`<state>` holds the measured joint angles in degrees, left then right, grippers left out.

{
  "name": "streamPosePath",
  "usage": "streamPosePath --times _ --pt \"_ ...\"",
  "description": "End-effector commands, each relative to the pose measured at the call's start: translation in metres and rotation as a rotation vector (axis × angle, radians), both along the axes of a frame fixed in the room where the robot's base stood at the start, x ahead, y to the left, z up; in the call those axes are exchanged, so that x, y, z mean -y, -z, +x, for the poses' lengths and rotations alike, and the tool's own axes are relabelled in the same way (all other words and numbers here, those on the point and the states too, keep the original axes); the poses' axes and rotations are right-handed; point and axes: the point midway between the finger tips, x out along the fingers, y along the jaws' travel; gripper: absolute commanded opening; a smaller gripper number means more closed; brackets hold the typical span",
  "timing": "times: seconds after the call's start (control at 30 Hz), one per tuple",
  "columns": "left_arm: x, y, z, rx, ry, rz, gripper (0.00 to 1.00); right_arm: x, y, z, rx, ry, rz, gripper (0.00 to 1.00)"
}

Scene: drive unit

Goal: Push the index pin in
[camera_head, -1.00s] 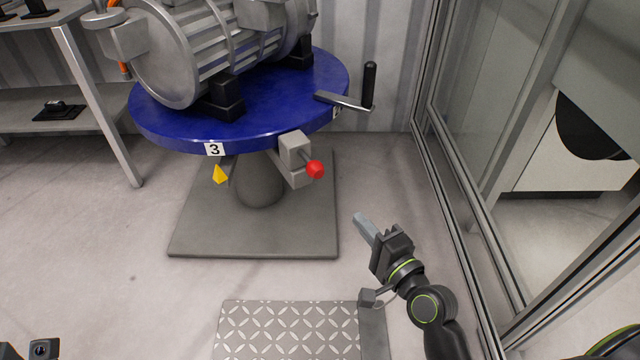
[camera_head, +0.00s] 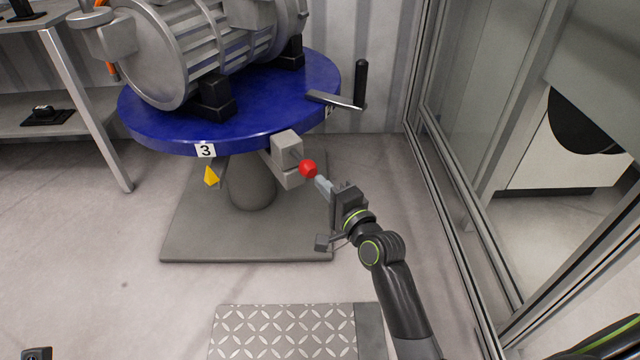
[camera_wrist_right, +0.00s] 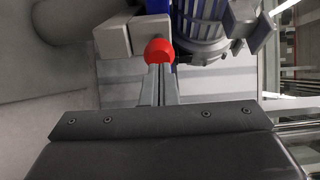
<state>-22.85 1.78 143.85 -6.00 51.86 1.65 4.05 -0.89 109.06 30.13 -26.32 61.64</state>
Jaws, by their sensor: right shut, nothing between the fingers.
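The index pin's red knob (camera_head: 308,169) sticks out from a grey block (camera_head: 287,150) under the rim of the blue turntable (camera_head: 240,115). A short stem shows between knob and block. My right gripper (camera_head: 322,185) is shut and empty, its fingertips at the knob's near right side. In the right wrist view the red knob (camera_wrist_right: 159,51) is right at the tips of the shut fingers (camera_wrist_right: 158,85), in front of the grey block (camera_wrist_right: 118,38). I cannot tell whether they touch. My left gripper cannot be made out; only a dark part shows at the lower left edge.
A crank handle (camera_head: 359,85) stands at the turntable's right edge. A yellow pointer (camera_head: 211,175) hangs below the label 3. A grey motor (camera_head: 185,60) sits on top. A glass partition (camera_head: 455,180) runs close along the right. A tread plate (camera_head: 283,332) lies on the floor in front.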

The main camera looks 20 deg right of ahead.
Motion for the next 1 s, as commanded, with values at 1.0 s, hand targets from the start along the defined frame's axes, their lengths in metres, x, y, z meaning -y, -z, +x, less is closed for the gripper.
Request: streamPosePath --times 1.0 --pt "0.001 -0.006 0.001 -0.002 -0.008 0.011 0.50 -0.013 -0.001 0.052 0.000 0.000 0.000 0.00"
